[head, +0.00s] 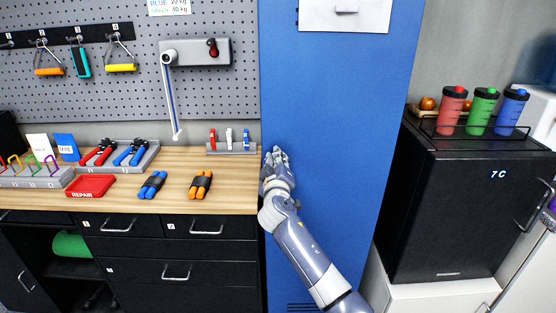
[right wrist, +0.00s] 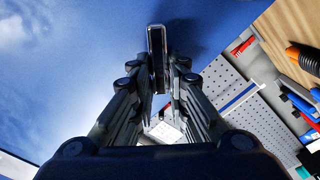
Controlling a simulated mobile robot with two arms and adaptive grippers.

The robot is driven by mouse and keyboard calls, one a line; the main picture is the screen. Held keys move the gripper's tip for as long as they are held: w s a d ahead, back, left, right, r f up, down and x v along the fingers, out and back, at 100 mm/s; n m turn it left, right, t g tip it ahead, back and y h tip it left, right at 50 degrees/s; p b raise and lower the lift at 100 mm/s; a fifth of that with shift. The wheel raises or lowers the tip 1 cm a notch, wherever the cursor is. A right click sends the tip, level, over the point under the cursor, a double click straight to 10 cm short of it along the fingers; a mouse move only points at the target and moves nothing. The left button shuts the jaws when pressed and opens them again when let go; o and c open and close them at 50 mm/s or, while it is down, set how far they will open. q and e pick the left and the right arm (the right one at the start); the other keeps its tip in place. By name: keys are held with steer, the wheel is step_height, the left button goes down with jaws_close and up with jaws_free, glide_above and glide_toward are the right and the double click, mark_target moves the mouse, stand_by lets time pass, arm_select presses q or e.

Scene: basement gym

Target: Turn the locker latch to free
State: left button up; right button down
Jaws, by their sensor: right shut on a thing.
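The blue locker (head: 335,110) stands in the middle of the head view, its tall front face toward me. My right gripper (head: 277,156) is at the left edge of the locker front, at about bench-top height, and hides the latch in the head view. In the right wrist view my right gripper (right wrist: 158,75) is shut on the locker latch (right wrist: 157,45), a dark, narrow bar between the two fingers. The bar looks roughly upright in that picture. Whether the latch is locked or free cannot be told. My left gripper is not in view.
Left of the locker is a wooden workbench (head: 115,194) with a red repair tray (head: 90,186) and rolled handles. A pegboard (head: 110,100) rises behind it. A black fridge (head: 465,200) bearing a rack of bottles stands to the right.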

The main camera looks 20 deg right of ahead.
steer(key=shift+w+a+f+n+p, duration=0.1)
steer(key=shift+f+n+p, duration=0.15)
steer(key=shift+n, duration=1.3)
steer(key=shift+s+a+f+n+p, duration=0.1)
steer(key=shift+f+n+p, duration=0.15)
steer(key=shift+n, duration=1.25)
steer(key=shift+w+a+f+n+p, duration=0.15)
steer(key=shift+n+p, duration=0.1)
steer(key=shift+n, duration=1.3)
steer(key=shift+d, duration=0.1)
steer(key=c, duration=1.6)
jaws_free()
steer(key=shift+o, duration=0.2)
steer(key=v, duration=1.2)
